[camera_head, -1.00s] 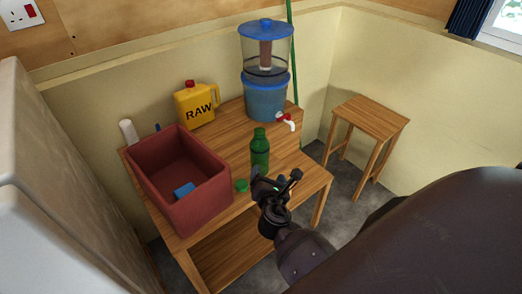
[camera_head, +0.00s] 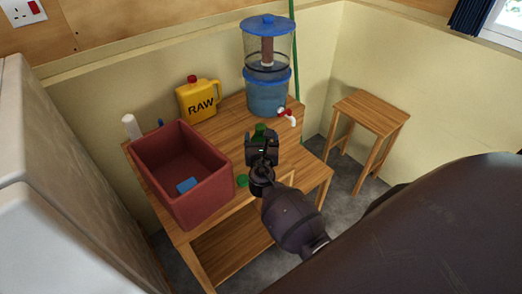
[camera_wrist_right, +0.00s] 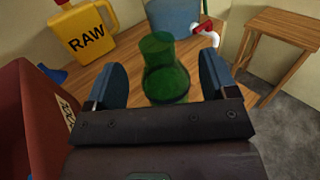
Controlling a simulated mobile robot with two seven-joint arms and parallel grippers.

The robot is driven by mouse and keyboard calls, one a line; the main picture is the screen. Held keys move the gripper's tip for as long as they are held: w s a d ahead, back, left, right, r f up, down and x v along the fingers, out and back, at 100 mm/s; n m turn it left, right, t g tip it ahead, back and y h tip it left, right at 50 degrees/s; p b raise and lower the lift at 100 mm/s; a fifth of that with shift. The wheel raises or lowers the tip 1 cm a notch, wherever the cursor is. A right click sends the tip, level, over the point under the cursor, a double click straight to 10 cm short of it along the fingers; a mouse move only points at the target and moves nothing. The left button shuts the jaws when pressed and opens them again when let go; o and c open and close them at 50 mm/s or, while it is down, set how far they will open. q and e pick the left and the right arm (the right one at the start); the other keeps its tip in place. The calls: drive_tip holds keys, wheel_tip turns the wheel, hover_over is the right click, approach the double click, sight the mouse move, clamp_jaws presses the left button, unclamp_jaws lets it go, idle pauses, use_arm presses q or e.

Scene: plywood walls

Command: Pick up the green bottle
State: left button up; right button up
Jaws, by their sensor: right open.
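The green bottle (camera_wrist_right: 166,75) stands upright on the wooden table, between the two spread fingers of my right gripper (camera_wrist_right: 165,85) in the right wrist view. The fingers sit on either side of it with a gap at each side. In the head view my right gripper (camera_head: 262,142) covers most of the bottle, and only its green top (camera_head: 261,128) shows behind it. The bottle's lower part is hidden. A small green cap (camera_head: 242,181) lies on the table beside the red bin. My left gripper is not in view.
A red bin (camera_head: 205,190) with a blue block (camera_head: 187,185) inside stands left on the table (camera_head: 225,122). A yellow RAW jug (camera_head: 198,100) and a blue water dispenser (camera_head: 267,90) with a red-and-white tap (camera_head: 288,117) stand behind. A wooden stool (camera_head: 371,110) is at right.

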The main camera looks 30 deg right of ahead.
sight(261, 134)
drive_tip(key=shift+f+x, duration=0.2)
drive_tip(key=shift+x, duration=2)
drive_tip(key=shift+a, duration=0.1)
drive_tip(key=c, duration=1.2)
